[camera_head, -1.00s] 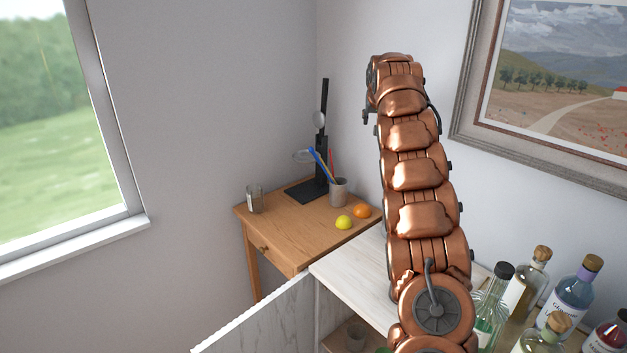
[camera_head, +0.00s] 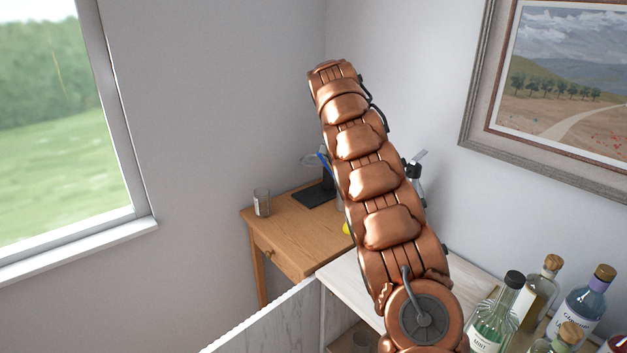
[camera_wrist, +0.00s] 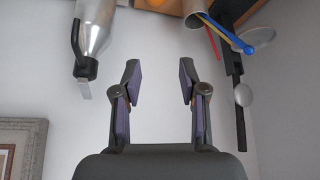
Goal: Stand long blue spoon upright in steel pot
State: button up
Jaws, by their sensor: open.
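In the wrist view the scene appears upside down. The steel pot (camera_wrist: 194,7) is cut by the top edge. A long blue utensil (camera_wrist: 226,33), seemingly the spoon, slants out of its mouth toward the black stand (camera_wrist: 233,70), beside a red one. Its lower end is hidden. In the head view its blue tip (camera_head: 323,162) shows beside my arm, which hides the pot. My gripper (camera_wrist: 160,78) is open and empty, with clear space between its fingers, apart from the pot and spoon. The gripper is hidden in the head view.
A glass (camera_head: 262,202) stands on the wooden table (camera_head: 290,235). A yellow fruit (camera_head: 346,228) is mostly behind my arm. A silver vessel with a black handle (camera_wrist: 97,25) is left of my fingers in the wrist view. Several bottles (camera_head: 500,310) stand at the right.

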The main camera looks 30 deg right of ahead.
jog(key=a+f+m+g+y, duration=0.1)
jog(key=a+f+m, duration=0.1)
jog(key=a, duration=0.4)
jog(key=a+f+m+g+y, duration=0.2)
jog(key=a+f+m, duration=0.1)
jog(key=a+m, duration=0.2)
jog(key=shift+s+a+f+y, duration=0.25)
jog(key=shift+a+f+y, duration=0.05)
jog(key=shift+a, duration=0.8)
dwell(0.6)
jog(key=s+a+r+n+y, duration=0.1)
jog(key=s+a+r+n, duration=0.2)
jog(key=s+a+n, duration=1.05)
jog(key=s+a+f+n, duration=0.2)
jog(key=s+a+f, duration=0.1)
jog(key=s, duration=0.7)
jog(key=s+a+f+n, duration=0.2)
jog(key=s+a+f, duration=0.2)
jog(key=s, duration=0.6)
jog(key=s+a+f+n+g+y, duration=0.1)
jog(key=s+a+f+n, duration=0.2)
jog(key=s+a, duration=0.4)
jog(key=s+f, duration=0.1)
jog(key=s, duration=0.2)
jog(key=shift+s+a, duration=0.15)
jog(key=shift+a, duration=0.05)
